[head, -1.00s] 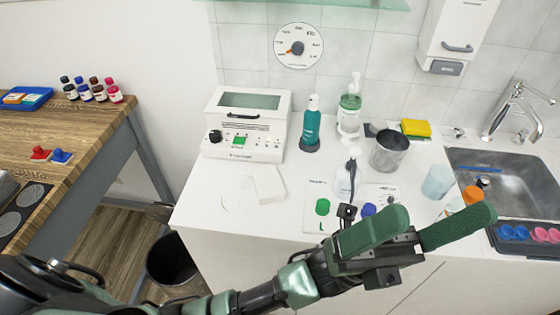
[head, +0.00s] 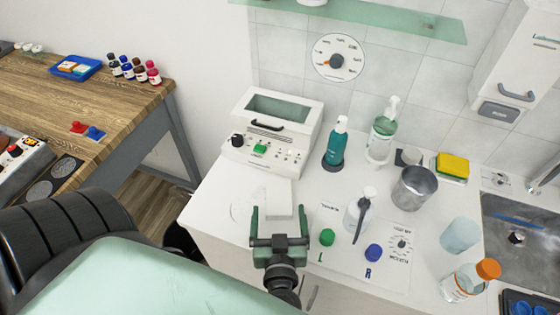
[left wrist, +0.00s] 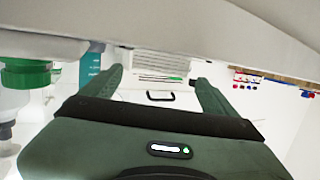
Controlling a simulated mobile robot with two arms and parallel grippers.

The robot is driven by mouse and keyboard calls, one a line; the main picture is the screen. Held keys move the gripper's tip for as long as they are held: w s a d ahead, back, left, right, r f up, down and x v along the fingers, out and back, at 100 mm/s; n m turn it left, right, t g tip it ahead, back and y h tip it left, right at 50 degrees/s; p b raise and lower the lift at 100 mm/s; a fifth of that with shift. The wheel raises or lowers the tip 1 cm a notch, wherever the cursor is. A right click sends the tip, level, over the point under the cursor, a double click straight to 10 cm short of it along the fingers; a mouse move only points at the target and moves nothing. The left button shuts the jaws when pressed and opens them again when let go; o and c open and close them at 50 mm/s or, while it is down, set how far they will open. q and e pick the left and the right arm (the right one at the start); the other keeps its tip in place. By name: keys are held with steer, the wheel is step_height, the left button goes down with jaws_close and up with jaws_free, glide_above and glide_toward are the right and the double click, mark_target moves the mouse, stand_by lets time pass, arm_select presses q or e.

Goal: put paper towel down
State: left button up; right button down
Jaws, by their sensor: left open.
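A flat white folded piece, which looks like the paper towel (head: 279,194), lies on the white counter (head: 212,207) in front of the white boxy machine. In the head view my left gripper (head: 280,214) points away from me at the counter's front part. Its two green fingers are apart, one on each side of the near end of the white piece. I cannot tell whether they touch it or are above it. The left wrist view shows the spread fingers (left wrist: 160,90) with nothing clearly gripped; I cannot make out the towel there. My right gripper is not in view.
The white machine (head: 270,135) stands behind the towel. A teal bottle (head: 336,148), pump bottles (head: 381,135), a metal cup (head: 413,188) and a clear orange-capped jar (head: 464,283) stand to the right. A sink (head: 530,245) is far right.

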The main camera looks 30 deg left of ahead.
mark_target(279, 203)
arm_select(q)
steer(key=x, duration=0.5)
steer(key=shift+d+f+p, duration=0.1)
steer(key=shift+f+p, duration=0.05)
steer(key=shift+p, duration=0.2)
steer(key=c, duration=1.5)
steer(key=shift+r, duration=0.55)
step_height(279, 203, up, 19)
steer(key=p, duration=0.4)
steer(key=shift+m+t+h, duration=0.6)
steer(key=shift+m+h, duration=0.1)
steer(key=shift+h, duration=0.1)
steer(key=shift+w+d+f+b, duration=0.1)
steer(key=shift+w+d+b, duration=0.1)
steer(key=shift+d+b, duration=0.6)
steer(key=shift+w+d+f+b, duration=0.15)
steer(key=shift+d+b, duration=0.25)
steer(key=shift+d, duration=0.85)
steer(key=shift+w+d+f+b, duration=0.1)
steer(key=shift+w+d+b, duration=0.15)
steer(key=shift+d+b, duration=0.55)
